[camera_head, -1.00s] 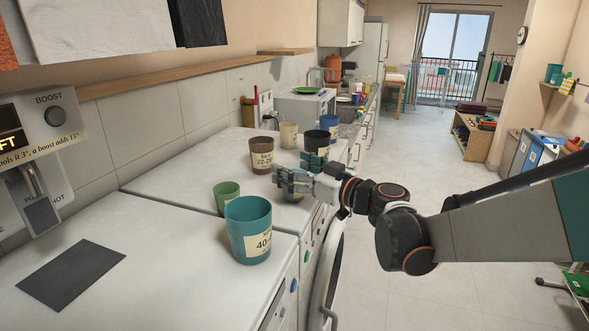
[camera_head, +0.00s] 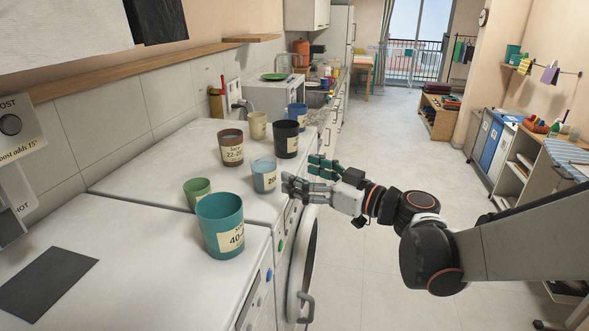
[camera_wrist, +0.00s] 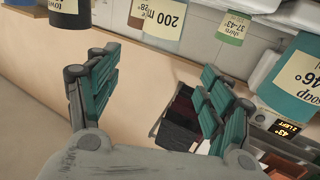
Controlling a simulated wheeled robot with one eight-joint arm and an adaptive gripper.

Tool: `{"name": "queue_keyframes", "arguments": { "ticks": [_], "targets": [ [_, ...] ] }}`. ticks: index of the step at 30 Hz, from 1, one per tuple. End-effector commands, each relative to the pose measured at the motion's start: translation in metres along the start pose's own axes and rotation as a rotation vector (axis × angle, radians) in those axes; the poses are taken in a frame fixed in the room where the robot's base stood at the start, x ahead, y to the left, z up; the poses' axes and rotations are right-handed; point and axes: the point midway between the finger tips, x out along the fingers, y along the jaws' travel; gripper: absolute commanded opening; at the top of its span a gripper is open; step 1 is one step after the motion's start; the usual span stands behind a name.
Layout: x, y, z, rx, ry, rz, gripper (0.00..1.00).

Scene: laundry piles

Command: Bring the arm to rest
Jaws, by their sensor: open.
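My gripper (camera_head: 305,176) is open and empty in the head view. It is held in the air at the front edge of the white machine tops, just right of a light blue cup (camera_head: 264,175). No contact with the cup is clear. In the wrist view the two green-padded fingers of my gripper (camera_wrist: 155,100) are spread apart with nothing between them. My arm reaches in from the right side of the head view.
A large teal cup (camera_head: 221,226), a small green cup (camera_head: 197,191), a brown cup (camera_head: 231,148), a black cup (camera_head: 286,139) and a cream cup (camera_head: 257,125) stand on the white machine tops (camera_head: 150,165). A round door (camera_head: 306,262) stands out below. The floor (camera_head: 410,150) is clear.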

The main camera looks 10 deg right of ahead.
Motion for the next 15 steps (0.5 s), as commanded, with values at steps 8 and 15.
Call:
{"name": "queue_keyframes", "arguments": {
  "ticks": [8, 15],
  "targets": [
    [0.0, -0.001, 0.0, 0.002, -0.004, -0.001, 0.73],
    [-0.009, -0.032, 0.014, 0.092, -0.172, -0.007, 0.73]
  ]
}}
